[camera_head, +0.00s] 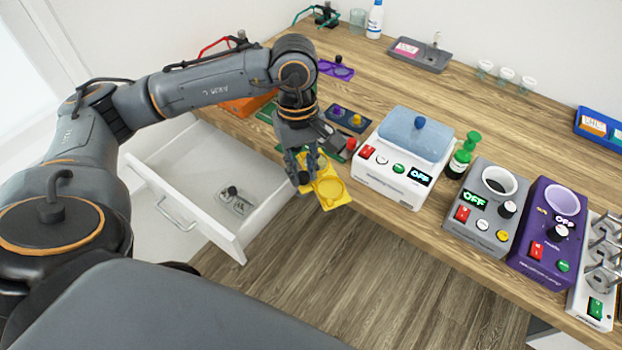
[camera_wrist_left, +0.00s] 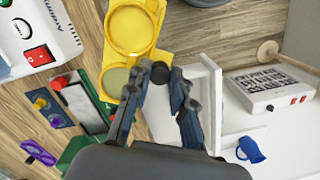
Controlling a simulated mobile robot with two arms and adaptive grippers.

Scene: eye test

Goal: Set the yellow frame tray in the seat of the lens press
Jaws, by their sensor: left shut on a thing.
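The yellow frame tray (camera_head: 330,190) has two round wells and a dark knob. My left gripper (camera_head: 304,174) is shut on it and holds it in the air in front of the bench's front edge. In the left wrist view the yellow tray (camera_wrist_left: 130,32) reaches up from the fingertips (camera_wrist_left: 160,76), with the dark knob between them. Which device is the lens press I cannot tell for sure; a purple device (camera_head: 545,235) and a grey device (camera_head: 485,205), each with a round white-rimmed opening, stand at the right. My right gripper is not in view.
An open white drawer (camera_head: 180,165) holds a small clear tray (camera_head: 234,202). A purple tray (camera_head: 335,70) lies farther back. The bench middle is fairly clear.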

